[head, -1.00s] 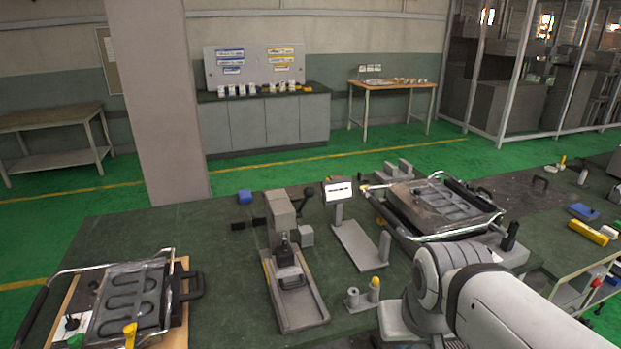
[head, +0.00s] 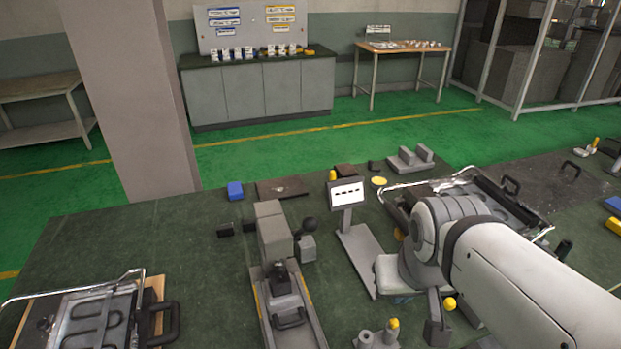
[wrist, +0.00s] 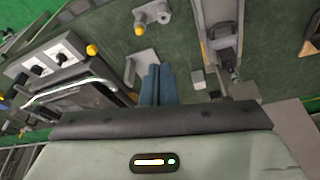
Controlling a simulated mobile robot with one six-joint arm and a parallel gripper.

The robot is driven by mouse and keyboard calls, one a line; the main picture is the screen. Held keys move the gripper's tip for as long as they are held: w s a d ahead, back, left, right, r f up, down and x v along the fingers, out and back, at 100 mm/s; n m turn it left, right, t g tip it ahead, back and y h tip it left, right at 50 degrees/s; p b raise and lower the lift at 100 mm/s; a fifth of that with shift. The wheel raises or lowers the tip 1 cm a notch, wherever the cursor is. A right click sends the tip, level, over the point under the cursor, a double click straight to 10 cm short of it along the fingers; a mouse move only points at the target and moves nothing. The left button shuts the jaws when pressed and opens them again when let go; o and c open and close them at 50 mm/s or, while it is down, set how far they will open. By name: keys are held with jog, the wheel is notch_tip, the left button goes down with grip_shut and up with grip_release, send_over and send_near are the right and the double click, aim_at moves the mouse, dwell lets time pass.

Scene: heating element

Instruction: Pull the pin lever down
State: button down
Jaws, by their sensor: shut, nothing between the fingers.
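A grey press (head: 275,240) stands on the green bench left of my arm, with a black ball-ended lever (head: 308,226) on its right side. The frames do not show for certain which is the pin lever. The press also appears at upper right in the wrist view (wrist: 222,40), and the yellow knob at upper left (wrist: 92,49). My gripper (wrist: 158,68) is shut and empty, its blue fingers together above the bench, apart from both levers. My arm mostly hides it in the head view.
A display stand (head: 345,195) is between press and arm. A framed heating-element fixture (head: 480,195) lies behind my arm; another (head: 90,320) is at lower left. A small grey fixture with a yellow-topped pin (head: 393,325) stands in front. The bench left of the press is mostly clear.

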jog(key=shift+s+a, duration=0.1)
jog(key=w+a+r+g, duration=0.1)
jog(key=w+a+r, duration=0.3)
jog(key=w, duration=0.3)
jog(key=w+a+r+n+g, duration=0.1)
jog(key=w+a+r+g, duration=0.1)
jog(key=w+a+r, duration=0.3)
jog(key=w+a+r+g+y, duration=0.1)
jog(key=w+a+r, duration=0.3)
jog(key=w, duration=0.7)
jog(key=shift+w+a+r+n+g+b, duration=0.2)
jog(key=shift+a+r+n+g+b, duration=0.15)
jog(key=shift+r, duration=0.4)
jog(key=s+f+p, duration=0.1)
jog(key=s+f, duration=0.3)
jog(key=f, duration=0.8)
jog(key=shift+s+a+f, duration=0.15)
jog(key=shift+a+f, duration=0.05)
jog(key=shift+a, duration=0.25)
jog(key=shift+d, duration=0.1)
